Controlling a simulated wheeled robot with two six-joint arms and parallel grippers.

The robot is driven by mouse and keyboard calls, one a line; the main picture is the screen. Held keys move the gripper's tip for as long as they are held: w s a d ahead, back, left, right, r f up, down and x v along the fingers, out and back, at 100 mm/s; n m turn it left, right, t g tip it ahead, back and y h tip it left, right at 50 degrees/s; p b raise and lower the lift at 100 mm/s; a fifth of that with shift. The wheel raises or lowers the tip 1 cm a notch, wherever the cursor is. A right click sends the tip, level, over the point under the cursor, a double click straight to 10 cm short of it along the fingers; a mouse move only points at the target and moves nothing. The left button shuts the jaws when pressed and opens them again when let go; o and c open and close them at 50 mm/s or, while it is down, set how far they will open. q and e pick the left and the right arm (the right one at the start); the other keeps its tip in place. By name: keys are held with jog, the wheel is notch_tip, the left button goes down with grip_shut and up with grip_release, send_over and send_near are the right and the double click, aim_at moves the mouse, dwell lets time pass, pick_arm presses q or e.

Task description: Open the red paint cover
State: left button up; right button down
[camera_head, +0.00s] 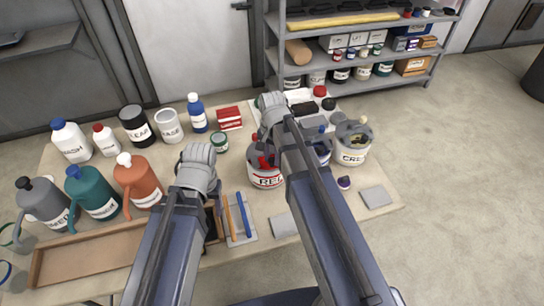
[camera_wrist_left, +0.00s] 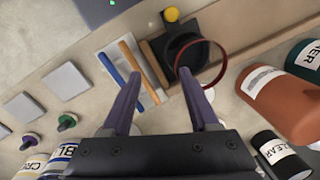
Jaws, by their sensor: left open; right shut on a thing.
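The red paint can (camera_head: 266,180), a white bucket labelled RED, stands upright at the middle of the table. Its grey top with a red part (camera_head: 263,162) is partly hidden by my right arm. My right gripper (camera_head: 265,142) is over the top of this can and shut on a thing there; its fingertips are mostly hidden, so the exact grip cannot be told. My left gripper (camera_head: 215,192) is to the left of the can. In the left wrist view its fingers (camera_wrist_left: 160,84) are apart and empty. A thin red ring (camera_wrist_left: 204,65) shows beyond its right finger.
The cream bucket (camera_head: 352,155) and the partly hidden blue bucket (camera_head: 322,150) stand right of the red can. Brushes (camera_head: 238,215) lie near my left gripper. Pitchers (camera_head: 138,180) and bottles crowd the left side. A wooden tray (camera_head: 85,252) is at front left. A shelf (camera_head: 352,75) stands behind.

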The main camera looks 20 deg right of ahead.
jog(key=shift+s, duration=0.15)
dwell(0.7)
jog(key=shift+s, duration=0.35)
jog(key=s, duration=0.5)
jog(key=shift+s+d, duration=0.1)
jog(key=shift+s, duration=0.25)
pick_arm(q)
jog(key=shift+s, duration=0.8)
pick_arm(e)
jog(key=c, duration=0.6)
grip_release()
pick_arm(q)
notch_tip(320, 180, up, 8)
jog(key=p, duration=0.7)
jog(key=shift+p, duration=0.4)
pick_arm(e)
notch_tip(320, 180, up, 8)
